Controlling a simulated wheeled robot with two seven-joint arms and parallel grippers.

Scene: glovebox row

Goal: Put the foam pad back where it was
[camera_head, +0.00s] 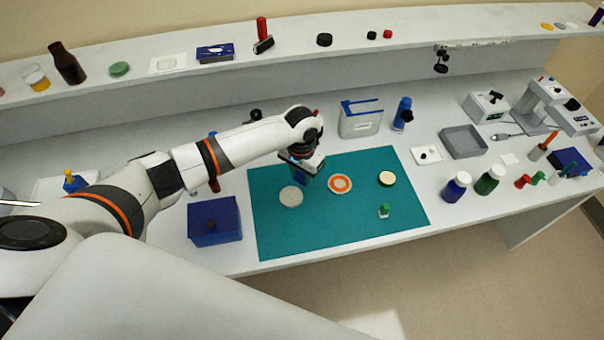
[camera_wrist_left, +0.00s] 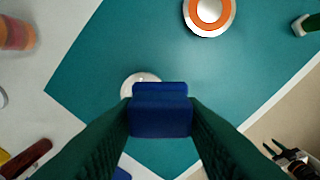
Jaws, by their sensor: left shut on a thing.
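My left gripper (camera_head: 303,178) is shut on a blue block (camera_wrist_left: 160,112), which looks like the foam pad. In the left wrist view the block sits between the two dark fingers, and the gripper (camera_wrist_left: 160,115) hides its sides. The gripper is over the left part of the teal mat (camera_head: 330,228), near a pale round disc (camera_head: 291,196). The block partly hides that disc (camera_wrist_left: 139,78) in the wrist view. I cannot tell whether the block touches the mat. A dark shape at the wrist view's lower right seems to be my right gripper (camera_wrist_left: 290,157), over the floor; its jaws are unclear.
On the mat are an orange-ringed dish (camera_head: 340,184), a cream disc (camera_head: 387,179) and a green-capped vial (camera_head: 384,211). A blue box (camera_head: 214,221) stands left of the mat. A clear bin (camera_head: 360,122) stands behind it. The mat's front is mostly clear.

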